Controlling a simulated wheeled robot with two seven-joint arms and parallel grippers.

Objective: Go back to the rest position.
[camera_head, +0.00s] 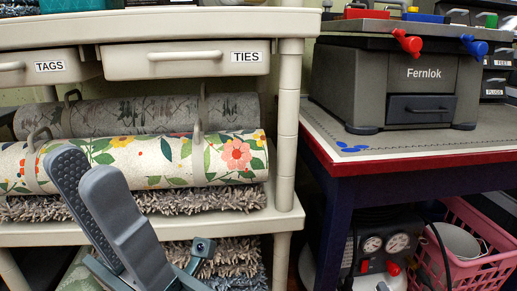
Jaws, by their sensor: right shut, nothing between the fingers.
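Nothing shows between the fingers. They are in front of the flowered roll (236,154) and the shaggy rug roll (215,202), and hide part of both. I cannot tell the distance to them.
Beige shelving (288,130) with drawers labelled TAGS (55,80) and TIES (185,60) fills the left. On the right a red-edged workbench (430,160) bears a grey Fernlok box (350,88). A gauged machine (375,265) and a pink basket (470,225) are below it.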

